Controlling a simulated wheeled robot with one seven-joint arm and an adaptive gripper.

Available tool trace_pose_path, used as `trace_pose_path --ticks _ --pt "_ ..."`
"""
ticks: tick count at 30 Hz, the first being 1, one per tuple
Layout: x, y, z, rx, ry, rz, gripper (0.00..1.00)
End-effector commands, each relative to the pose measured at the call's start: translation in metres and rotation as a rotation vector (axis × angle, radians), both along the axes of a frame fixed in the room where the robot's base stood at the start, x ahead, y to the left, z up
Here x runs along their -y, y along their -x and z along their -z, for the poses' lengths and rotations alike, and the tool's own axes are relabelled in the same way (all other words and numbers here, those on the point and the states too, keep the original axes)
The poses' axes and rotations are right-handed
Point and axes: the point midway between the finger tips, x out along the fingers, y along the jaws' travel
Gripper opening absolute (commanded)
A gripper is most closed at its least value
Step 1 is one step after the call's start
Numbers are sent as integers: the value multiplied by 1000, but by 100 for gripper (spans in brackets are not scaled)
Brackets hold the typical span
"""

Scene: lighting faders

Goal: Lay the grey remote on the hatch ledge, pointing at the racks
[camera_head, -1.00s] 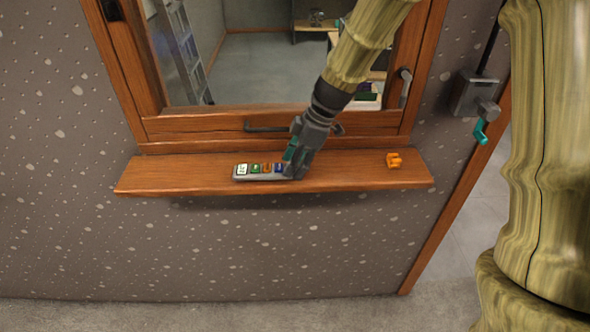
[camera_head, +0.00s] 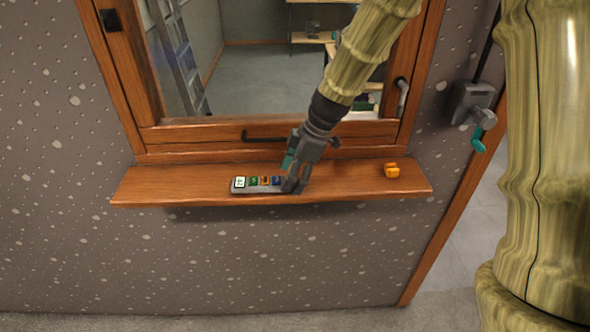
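The grey remote (camera_head: 262,189) is a flat bar with several coloured keys along its top, white, green, orange and blue. It lies lengthwise along the wooden hatch ledge (camera_head: 165,185), near the front edge and left of the ledge's middle. Its white-key end is to the left. My gripper (camera_head: 291,187) reaches down from the upper right onto the remote's right end and covers that end. The fingers appear to touch the remote, but the gap between them is too small and hidden to read.
A small orange object (camera_head: 391,170) sits on the ledge's right part. The wooden window frame (camera_head: 270,133) with a dark handle stands behind the ledge. Beyond the glass are a ladder (camera_head: 180,55) and shelving. A grey wall box with a teal-handled crank (camera_head: 478,140) is at right.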

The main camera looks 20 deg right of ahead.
Motion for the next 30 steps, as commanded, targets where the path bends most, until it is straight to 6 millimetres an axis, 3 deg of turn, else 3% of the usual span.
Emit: trace_pose_path --ticks 7,21,30 --pt "6 1 -15 1 1 1 66" --pt "33 9 -84 3 2 2 66" --pt "44 12 -110 1 0 0 66"
